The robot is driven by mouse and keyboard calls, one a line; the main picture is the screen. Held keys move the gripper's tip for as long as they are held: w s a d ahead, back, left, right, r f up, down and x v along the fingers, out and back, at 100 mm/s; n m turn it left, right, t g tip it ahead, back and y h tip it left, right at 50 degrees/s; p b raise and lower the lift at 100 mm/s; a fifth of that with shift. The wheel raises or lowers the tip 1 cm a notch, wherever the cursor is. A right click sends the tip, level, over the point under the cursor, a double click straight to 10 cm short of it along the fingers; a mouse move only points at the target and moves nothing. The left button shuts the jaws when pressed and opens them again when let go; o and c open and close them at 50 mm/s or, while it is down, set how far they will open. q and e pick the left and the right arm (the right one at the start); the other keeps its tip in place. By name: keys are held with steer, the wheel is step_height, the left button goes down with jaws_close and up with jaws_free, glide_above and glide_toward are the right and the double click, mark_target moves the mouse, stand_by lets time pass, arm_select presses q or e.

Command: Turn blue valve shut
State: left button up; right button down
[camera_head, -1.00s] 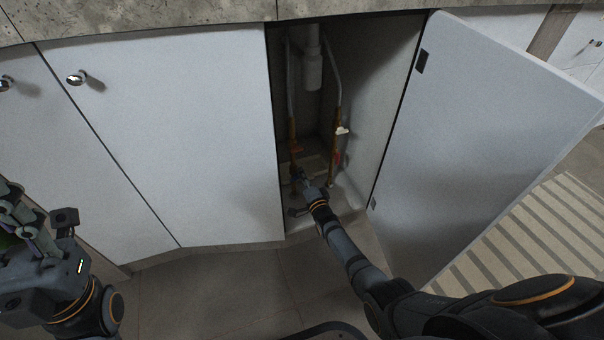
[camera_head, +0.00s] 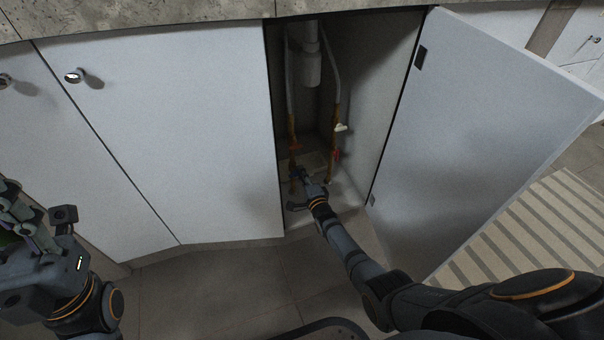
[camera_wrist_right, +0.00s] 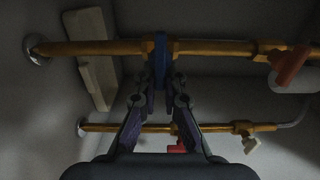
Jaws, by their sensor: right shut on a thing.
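The blue valve handle (camera_wrist_right: 160,62) sits on the upper brass pipe (camera_wrist_right: 100,48) in the right wrist view. It shows as a narrow blue plate, crosswise to the pipe. My right gripper (camera_wrist_right: 160,82) is shut on it, with fingertips on both sides. In the head view my right gripper (camera_head: 302,178) reaches low into the open cabinet at the left pipe (camera_head: 292,132) and hides most of the blue handle. My left gripper (camera_head: 28,225) hangs at the left edge, partly cut off, away from the cabinet opening; its jaws cannot be read.
An orange-red handle (camera_wrist_right: 293,66) is on the same pipe. The other pipe (camera_wrist_right: 110,128) has a red handle (camera_wrist_right: 177,147) and a white handle (camera_wrist_right: 251,145). The open door (camera_head: 490,130) stands right of my right arm; a closed door (camera_head: 170,140) is left. A striped rug (camera_head: 530,235) lies right.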

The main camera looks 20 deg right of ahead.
steer(key=c, duration=1.4)
jaws_free()
steer(key=shift+c, duration=0.2)
steer(key=s, duration=1.2)
steer(key=shift+d, duration=0.25)
